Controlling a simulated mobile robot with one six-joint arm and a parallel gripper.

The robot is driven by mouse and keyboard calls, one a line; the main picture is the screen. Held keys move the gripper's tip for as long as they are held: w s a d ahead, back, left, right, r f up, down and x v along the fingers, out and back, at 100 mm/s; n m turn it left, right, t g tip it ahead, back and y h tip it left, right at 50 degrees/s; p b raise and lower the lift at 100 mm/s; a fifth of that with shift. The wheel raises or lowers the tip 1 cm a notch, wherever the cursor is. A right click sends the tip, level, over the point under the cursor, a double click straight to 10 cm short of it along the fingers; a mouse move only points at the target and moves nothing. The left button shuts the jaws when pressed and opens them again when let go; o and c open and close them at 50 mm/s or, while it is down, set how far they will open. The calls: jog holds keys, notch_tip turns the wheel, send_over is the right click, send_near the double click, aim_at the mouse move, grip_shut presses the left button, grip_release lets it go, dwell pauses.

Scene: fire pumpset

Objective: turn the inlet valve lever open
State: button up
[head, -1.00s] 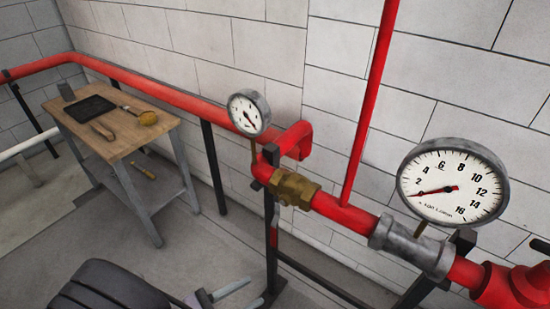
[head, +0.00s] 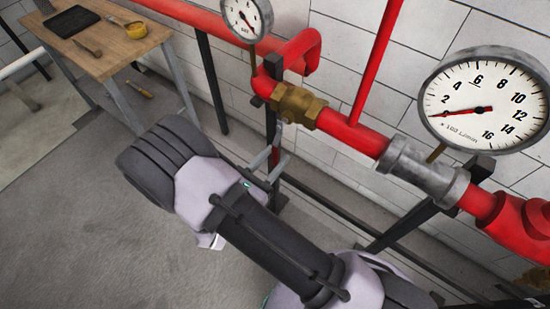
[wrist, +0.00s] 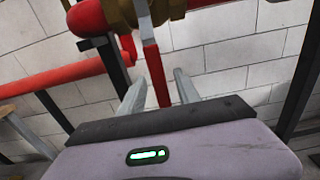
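The brass inlet valve (head: 298,105) sits in the red pipe; its body also shows at the top of the wrist view (wrist: 178,9). Its lever has a grey stem and a red handle (wrist: 155,72), and hangs down from the valve, across the pipe's run. In the head view my gripper (head: 270,158) is just below the valve and hides most of the lever. In the wrist view my gripper (wrist: 158,80) is open, with one finger on each side of the red handle. Gaps show between the handle and both fingers.
A small gauge (head: 246,16) stands left of the valve and a large flow gauge (head: 485,100) right of it. Dark pipe supports (head: 212,85) and the block wall are close behind. A wooden table (head: 112,48) holds a tray and tools. Floor at lower left is clear.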

jog(key=shift+w+d, duration=0.15)
jog(key=shift+w, duration=0.05)
jog(key=shift+c, duration=0.5)
grip_shut()
dwell(0.9)
